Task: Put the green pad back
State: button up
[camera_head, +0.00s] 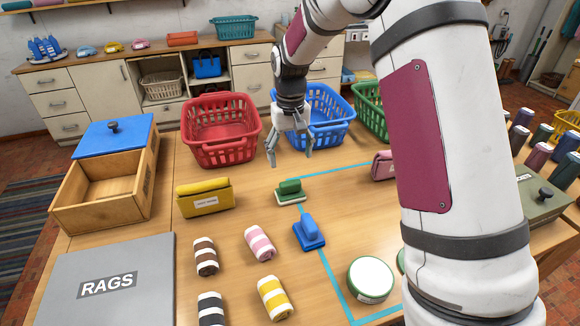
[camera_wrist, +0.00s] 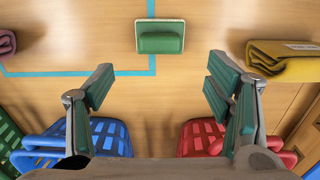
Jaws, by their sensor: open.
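The green pad (camera_head: 289,191) is a small block with a raised handle on a pale base. It lies on the table at the corner of the blue tape outline. In the wrist view the green pad (camera_wrist: 160,37) sits beyond the fingertips, between them and apart from both. My gripper (camera_head: 288,152) is open and empty above the table, in front of the red and blue baskets. Its two fingers with green inner faces also show in the wrist view (camera_wrist: 160,85).
A blue pad (camera_head: 309,232) stands close to the green pad. A yellow folded cloth (camera_head: 205,199), several striped rolls and a round tin (camera_head: 370,279) lie around. The red basket (camera_head: 220,132) and blue basket (camera_head: 320,119) stand behind. A wooden box (camera_head: 104,193) is at left.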

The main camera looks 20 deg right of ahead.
jog(key=s+r+t, duration=0.2)
jog(key=s+r, duration=1.4)
jog(key=s+t, duration=0.2)
jog(key=s, duration=1.5)
jog(key=shift+s+d+r+t, duration=0.15)
jog(key=shift+s+r+t, duration=0.05)
jog(key=shift+t, duration=0.2)
